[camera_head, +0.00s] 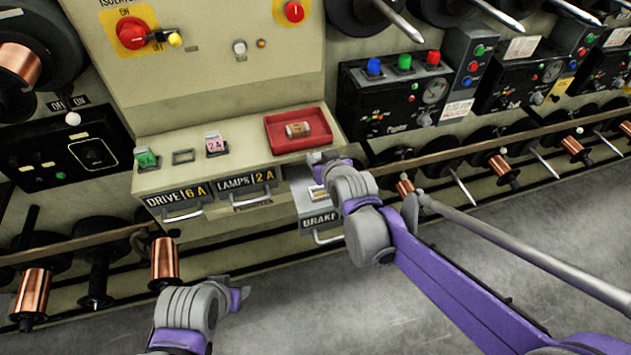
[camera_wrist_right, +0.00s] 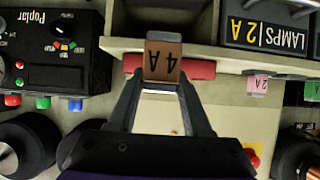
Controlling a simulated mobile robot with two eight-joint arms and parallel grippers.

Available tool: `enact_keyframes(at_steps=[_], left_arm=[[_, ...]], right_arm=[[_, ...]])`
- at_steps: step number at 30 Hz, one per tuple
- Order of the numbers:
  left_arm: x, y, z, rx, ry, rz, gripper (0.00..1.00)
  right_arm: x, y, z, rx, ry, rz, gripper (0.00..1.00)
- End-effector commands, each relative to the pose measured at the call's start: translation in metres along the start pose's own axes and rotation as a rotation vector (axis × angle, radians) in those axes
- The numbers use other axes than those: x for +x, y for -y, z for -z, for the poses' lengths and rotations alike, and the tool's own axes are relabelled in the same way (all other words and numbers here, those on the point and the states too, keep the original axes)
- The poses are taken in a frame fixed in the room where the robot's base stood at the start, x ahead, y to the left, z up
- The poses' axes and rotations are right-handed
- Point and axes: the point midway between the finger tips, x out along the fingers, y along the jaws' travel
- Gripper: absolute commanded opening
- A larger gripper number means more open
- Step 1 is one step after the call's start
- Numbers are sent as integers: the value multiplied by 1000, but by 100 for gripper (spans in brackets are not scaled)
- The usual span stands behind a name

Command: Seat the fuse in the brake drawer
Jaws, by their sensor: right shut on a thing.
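The fuse (camera_wrist_right: 163,62) is a brown block marked 4 A with a grey top end. My right gripper (camera_wrist_right: 162,88) is shut on it, one finger on each side. In the head view my right gripper (camera_head: 320,158) is at the cabinet ledge, just above the brake drawer; the fuse is not clearly visible there. The brake drawer (camera_head: 307,206) is pulled out, with a pale fitting inside, partly hidden by my right wrist. My left gripper (camera_head: 238,288) is low in front of the cabinet, away from the drawers; its jaw opening is unclear.
A red tray (camera_head: 272,142) on the ledge holds a cartridge (camera_head: 298,129). A green piece (camera_head: 147,158), an empty square holder (camera_head: 183,156) and a pink 2 A piece (camera_head: 216,143) stand left of it. The drive drawer (camera_head: 178,201) and lamps drawer (camera_head: 246,184) look closed. Spools line both sides.

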Motion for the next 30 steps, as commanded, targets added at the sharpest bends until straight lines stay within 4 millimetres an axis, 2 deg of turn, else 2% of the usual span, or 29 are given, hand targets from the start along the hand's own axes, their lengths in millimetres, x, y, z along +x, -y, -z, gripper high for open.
enact_keyframes(at_steps=[6,18,21,30], left_arm=[[6,0,-5,0,3,0,50],[12,0,-9,0,5,0,50],[13,0,-9,0,5,0,50],[14,0,-10,0,6,0,50]], right_arm=[[20,0,-36,1,0,-1,0],[43,0,-79,0,0,-1,0],[46,0,-85,0,0,-1,0],[47,0,-87,0,0,-1,0]])
